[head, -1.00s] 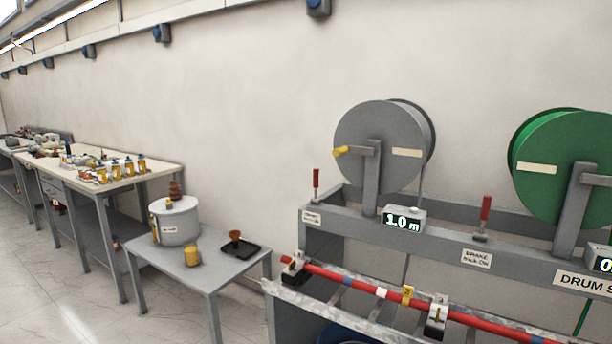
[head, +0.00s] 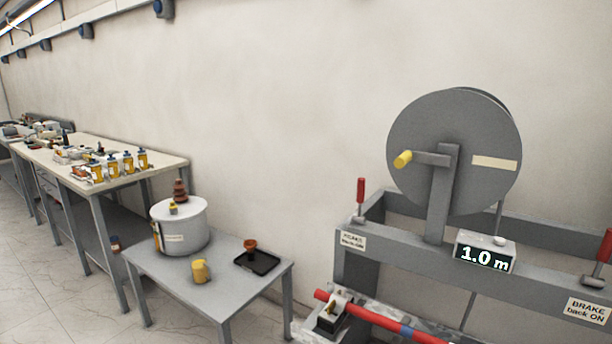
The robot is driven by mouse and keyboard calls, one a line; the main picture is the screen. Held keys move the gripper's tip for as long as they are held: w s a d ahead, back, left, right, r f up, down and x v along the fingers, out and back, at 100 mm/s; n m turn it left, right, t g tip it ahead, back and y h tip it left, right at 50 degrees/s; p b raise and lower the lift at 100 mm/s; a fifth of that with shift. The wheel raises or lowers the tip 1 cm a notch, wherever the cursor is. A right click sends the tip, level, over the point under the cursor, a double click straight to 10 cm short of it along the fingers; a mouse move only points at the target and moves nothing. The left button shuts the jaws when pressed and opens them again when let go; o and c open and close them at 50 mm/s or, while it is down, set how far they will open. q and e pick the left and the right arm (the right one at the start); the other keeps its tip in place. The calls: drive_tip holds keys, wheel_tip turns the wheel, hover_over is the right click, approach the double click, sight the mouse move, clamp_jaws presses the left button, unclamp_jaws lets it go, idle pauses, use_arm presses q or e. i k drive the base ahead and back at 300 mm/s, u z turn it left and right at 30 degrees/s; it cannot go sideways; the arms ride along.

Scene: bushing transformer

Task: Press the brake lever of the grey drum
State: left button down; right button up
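The grey drum (head: 445,145) stands on a grey frame (head: 400,246) at the right of the head view, with a yellow crank handle (head: 403,159) on its left. A brake lever with a red grip (head: 361,191) stands upright on the frame, left of the drum, above a small label (head: 352,241). A second red-gripped lever (head: 603,250) stands at the right edge, above a label reading "BRAKE back ON" (head: 587,310). A counter (head: 485,252) below the drum reads 1.0 m. Neither of my grippers shows.
A low grey table (head: 224,283) holds a grey pot (head: 179,228), a yellow cup (head: 200,271) and a black tray (head: 257,262). A longer workbench (head: 160,164) with bottles stands further left. Open floor lies at the lower left.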

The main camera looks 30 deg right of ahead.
sight(361, 182)
drive_tip(key=z, duration=0.2)
drive_tip(key=i, duration=1)
drive_tip(key=z, duration=1.3)
drive_tip(key=i, duration=0.55)
drive_tip(key=z, duration=0.45)
